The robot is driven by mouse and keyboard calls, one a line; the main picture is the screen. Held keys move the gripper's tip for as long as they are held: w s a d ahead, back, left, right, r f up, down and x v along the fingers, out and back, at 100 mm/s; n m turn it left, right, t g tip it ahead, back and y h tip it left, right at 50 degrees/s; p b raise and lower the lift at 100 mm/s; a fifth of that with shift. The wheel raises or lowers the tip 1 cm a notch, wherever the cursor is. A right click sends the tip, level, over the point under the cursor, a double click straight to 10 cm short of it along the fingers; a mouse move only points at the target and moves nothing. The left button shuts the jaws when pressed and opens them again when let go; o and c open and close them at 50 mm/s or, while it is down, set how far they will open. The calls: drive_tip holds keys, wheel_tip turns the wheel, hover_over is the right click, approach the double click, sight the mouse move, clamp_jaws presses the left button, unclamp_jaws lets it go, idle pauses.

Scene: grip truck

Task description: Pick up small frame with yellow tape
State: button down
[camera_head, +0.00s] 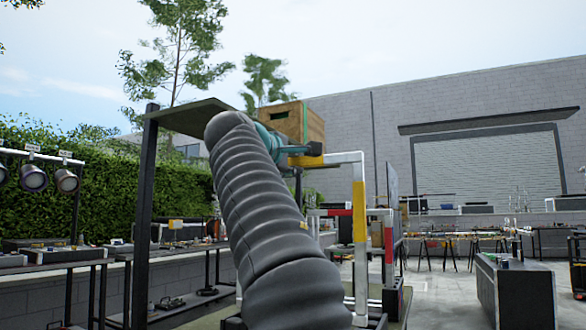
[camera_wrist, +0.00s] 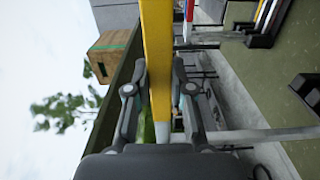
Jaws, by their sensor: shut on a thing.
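The small frame with yellow tape (camera_head: 360,225) is a white bar frame with yellow tape on its top bar and on its upright. In the head view it stands upright just right of my arm. My gripper (camera_head: 312,150) is at the taped left part of its top bar. In the wrist view my gripper (camera_wrist: 160,78) has one finger on each side of the yellow-taped bar (camera_wrist: 157,45) and is shut on it. My grey arm hides the frame's left side in the head view.
A frame with red tape (camera_head: 388,240) stands close behind. A wooden box (camera_head: 284,117) is behind my gripper, near a dark raised shelf (camera_head: 185,118) on a post. Tables with lamps stand left. A dark counter (camera_head: 515,290) stands right, with open floor before it.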

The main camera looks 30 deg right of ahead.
drive_tip(key=r+b+v, duration=0.1)
drive_tip(key=v, duration=1.7)
drive_tip(key=shift+r, duration=0.1)
idle(0.8)
